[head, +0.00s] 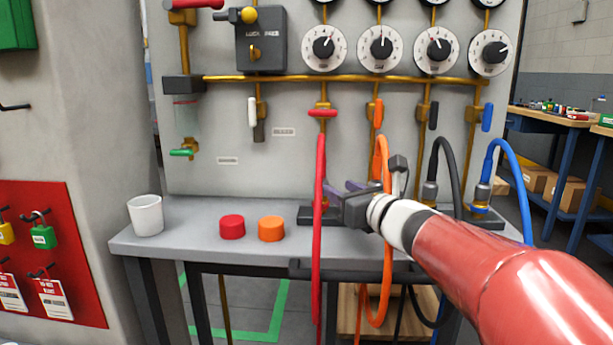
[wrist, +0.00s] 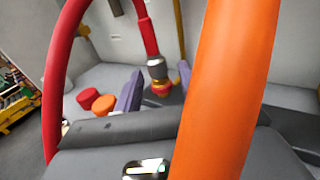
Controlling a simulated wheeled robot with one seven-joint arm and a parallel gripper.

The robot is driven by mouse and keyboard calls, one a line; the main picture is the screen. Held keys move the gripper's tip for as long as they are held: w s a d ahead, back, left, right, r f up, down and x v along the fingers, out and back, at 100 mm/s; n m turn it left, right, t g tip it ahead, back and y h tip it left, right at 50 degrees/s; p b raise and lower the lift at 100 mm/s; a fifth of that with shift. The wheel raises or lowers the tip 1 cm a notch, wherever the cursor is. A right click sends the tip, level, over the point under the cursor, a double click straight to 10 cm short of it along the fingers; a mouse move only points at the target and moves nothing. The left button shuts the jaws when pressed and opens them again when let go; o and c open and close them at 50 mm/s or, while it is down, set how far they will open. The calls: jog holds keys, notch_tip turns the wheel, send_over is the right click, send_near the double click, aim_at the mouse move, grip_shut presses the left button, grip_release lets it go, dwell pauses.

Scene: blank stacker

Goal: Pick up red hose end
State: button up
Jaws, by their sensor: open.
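The red hose (head: 318,230) loops up in front of the panel and hangs over the bench edge in the head view. Its end, a grey metal collar (wrist: 157,68), points down at a brass and red fitting in the wrist view. My gripper (wrist: 157,88) is open, with one purple finger on each side of that fitting in the picture. I cannot tell whether the fingers reach around the hose end. In the head view my gripper (head: 345,188) is just above the bench, beside the red hose, which partly hides the fitting.
The orange hose (head: 386,215) passes very close to my wrist and crosses the wrist view (wrist: 222,90). Black (head: 455,170) and blue (head: 513,180) hoses stand to the right. A red cap (head: 232,228), an orange cap (head: 271,229) and a white cup (head: 146,215) sit left on the bench.

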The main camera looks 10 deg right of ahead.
aim_at(324, 177)
jog(key=shift+x, duration=0.95)
jog(key=w+a+p, duration=0.1)
jog(key=w, duration=0.1)
jog(key=w+a+r, duration=0.1)
jog(key=w, duration=0.1)
jog(key=shift+a+p, duration=0.15)
jog(key=shift+p, duration=0.2)
jog(key=shift+w+a, duration=0.15)
jog(key=shift+w, duration=0.2)
jog(key=c, duration=0.8)
jog(key=shift+r, duration=0.1)
jog(key=shift+c, duration=0.2)
